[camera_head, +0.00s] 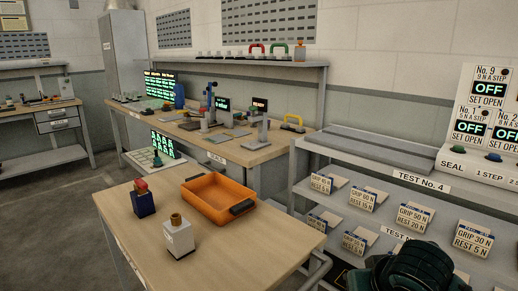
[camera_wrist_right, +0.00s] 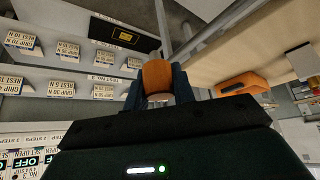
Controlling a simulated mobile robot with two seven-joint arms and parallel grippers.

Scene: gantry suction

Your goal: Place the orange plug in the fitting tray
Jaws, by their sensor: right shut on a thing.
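The orange plug (camera_wrist_right: 156,76) shows in the right wrist view as a rounded orange cylinder. My right gripper (camera_wrist_right: 158,88) is shut on it, with a dark blue finger on either side. An orange tray with dark handles (camera_head: 203,206) lies on the wooden table in the head view and looks empty. The tray also shows at the right of the right wrist view (camera_wrist_right: 241,82), apart from the plug. In the head view a dark part of my right arm shows at the bottom right; the plug cannot be made out there. My left gripper is not in view.
A blue block with a red top (camera_head: 142,202) and a white block with a brass top (camera_head: 179,240) stand on the wooden table (camera_head: 255,250), left of and in front of the tray. A grey shelf rack with labelled blocks (camera_head: 354,243) stands right of the table.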

